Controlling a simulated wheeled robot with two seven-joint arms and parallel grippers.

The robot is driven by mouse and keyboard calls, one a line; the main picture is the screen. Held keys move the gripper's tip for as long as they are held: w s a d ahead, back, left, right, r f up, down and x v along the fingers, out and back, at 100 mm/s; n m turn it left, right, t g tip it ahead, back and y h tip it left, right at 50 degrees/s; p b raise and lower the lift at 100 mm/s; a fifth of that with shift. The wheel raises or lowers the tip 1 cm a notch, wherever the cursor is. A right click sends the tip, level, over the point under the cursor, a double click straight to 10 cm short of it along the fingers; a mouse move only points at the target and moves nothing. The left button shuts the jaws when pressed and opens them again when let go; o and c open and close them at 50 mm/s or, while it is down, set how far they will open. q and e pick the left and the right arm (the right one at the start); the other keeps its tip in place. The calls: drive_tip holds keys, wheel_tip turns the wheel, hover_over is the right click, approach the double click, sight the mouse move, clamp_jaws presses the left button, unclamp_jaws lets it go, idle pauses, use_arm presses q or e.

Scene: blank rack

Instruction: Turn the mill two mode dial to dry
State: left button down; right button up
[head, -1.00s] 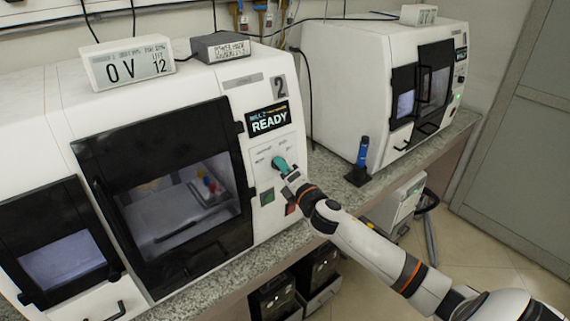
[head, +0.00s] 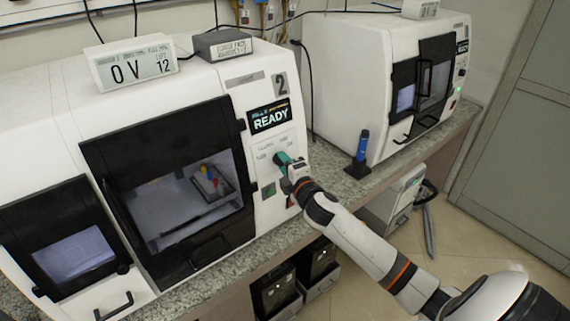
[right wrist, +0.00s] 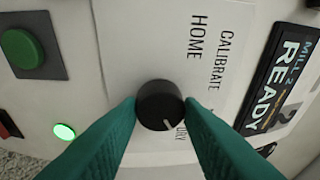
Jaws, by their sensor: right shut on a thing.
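The mode dial (right wrist: 160,105) is a round black knob with a white pointer line on the panel of mill two (head: 228,82). In the right wrist view its pointer slants down and slightly right, towards lettering ending in "RY" that a finger partly covers. "HOME" and "CALIBRATE" are printed above the knob. My right gripper (right wrist: 160,112) has its teal fingers shut on the dial, one on each side. In the head view the right gripper (head: 282,159) hides the dial, below the screen reading "READY" (head: 270,117). My left gripper is not in view.
A green button (right wrist: 20,48) and a lit green lamp (right wrist: 64,131) sit left of the dial in the right wrist view. Another mill (head: 345,70) stands to the right on the counter, with a blue-handled tool (head: 362,146) in front. Floor is open at the right.

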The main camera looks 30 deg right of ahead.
drive_tip(key=o, duration=1)
drive_tip(key=shift+d, duration=0.1)
drive_tip(key=shift+c, duration=0.2)
drive_tip(key=s+a+b, duration=0.1)
drive_tip(key=s+b, duration=0.1)
drive_tip(key=s, duration=1)
drive_tip(key=shift+a+r+b, duration=0.35)
drive_tip(key=shift+a+b, duration=0.05)
drive_tip(key=shift+w, duration=0.1)
